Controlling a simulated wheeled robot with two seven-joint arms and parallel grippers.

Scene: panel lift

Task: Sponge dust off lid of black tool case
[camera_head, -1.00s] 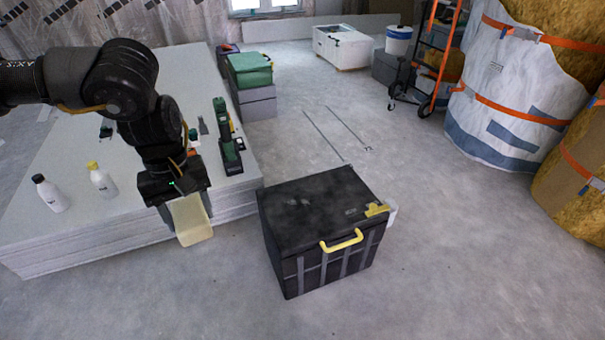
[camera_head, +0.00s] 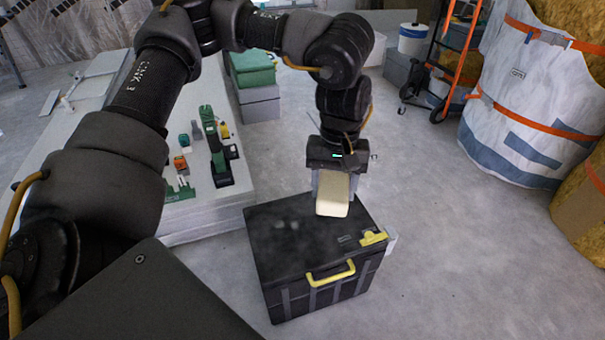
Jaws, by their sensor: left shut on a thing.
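The black tool case (camera_head: 285,262) stands on the concrete floor with its lid closed. Pale dust patches show on the lid. It has a yellow handle (camera_head: 331,274) at the front and a yellow latch (camera_head: 373,238) at the right. My left gripper (camera_head: 331,190) is shut on a pale yellow sponge (camera_head: 333,196). The sponge hangs over the back right part of the lid; I cannot tell whether it touches the lid. My right gripper is not in view.
A stack of pale panels (camera_head: 205,215) stands left of the case, with a green and black power tool (camera_head: 217,150) and small items on it. Green and grey boxes (camera_head: 255,85) are behind. A hand truck (camera_head: 447,60) and a white bulk bag (camera_head: 515,110) stand at right. Floor right of the case is clear.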

